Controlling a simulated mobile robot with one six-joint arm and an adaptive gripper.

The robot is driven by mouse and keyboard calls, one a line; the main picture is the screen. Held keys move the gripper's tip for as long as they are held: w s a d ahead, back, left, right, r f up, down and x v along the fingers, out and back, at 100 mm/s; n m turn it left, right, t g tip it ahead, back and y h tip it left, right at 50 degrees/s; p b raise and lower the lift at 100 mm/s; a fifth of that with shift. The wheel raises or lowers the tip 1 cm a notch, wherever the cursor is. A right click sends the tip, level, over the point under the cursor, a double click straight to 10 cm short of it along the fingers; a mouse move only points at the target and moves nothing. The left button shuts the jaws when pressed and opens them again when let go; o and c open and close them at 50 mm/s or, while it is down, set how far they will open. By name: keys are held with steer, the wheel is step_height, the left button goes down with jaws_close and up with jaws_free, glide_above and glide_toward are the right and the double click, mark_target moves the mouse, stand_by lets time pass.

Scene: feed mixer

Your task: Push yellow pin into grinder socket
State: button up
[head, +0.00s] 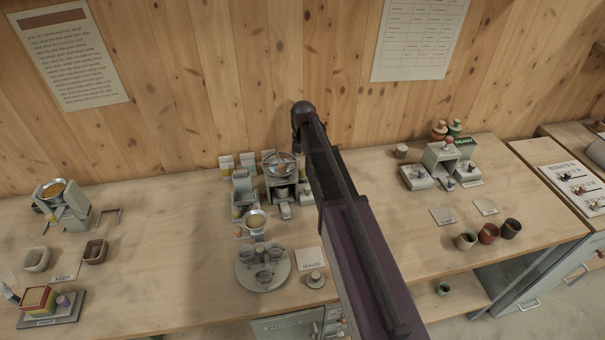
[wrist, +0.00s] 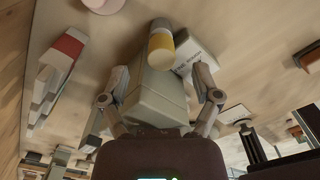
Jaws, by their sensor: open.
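In the wrist view my gripper (wrist: 160,88) is open, with one finger on each side of a grey-green block-shaped housing (wrist: 158,97). A short cylinder with a yellow band and pale end (wrist: 160,46) sits at the far end of the housing; it looks like the yellow pin. I cannot tell whether either finger touches the housing, and nothing is clearly gripped. No socket opening can be made out. In the head view my arm crosses the middle and my gripper is hidden. A grey machine with a round top (head: 281,162) stands just left of the arm.
A round tray with cups (head: 264,282) stands in front of that machine. A grey device with a yellow-filled bowl (head: 62,204) is at the left. Grey boxes (head: 445,160) and small cups (head: 488,234) are at the right. The bench (head: 165,250) has bare room at centre left.

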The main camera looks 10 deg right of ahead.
mark_target(303, 169)
steer(key=shift+f, duration=0.1)
steer(key=f+b, duration=0.3)
steer(key=shift+s+a+f+b, duration=0.1)
steer(key=shift+s+f+b, duration=0.1)
steer(key=shift+s+b, duration=0.1)
steer(key=shift+f+b, duration=0.8)
steer(key=shift+f, duration=0.05)
jaws_close()
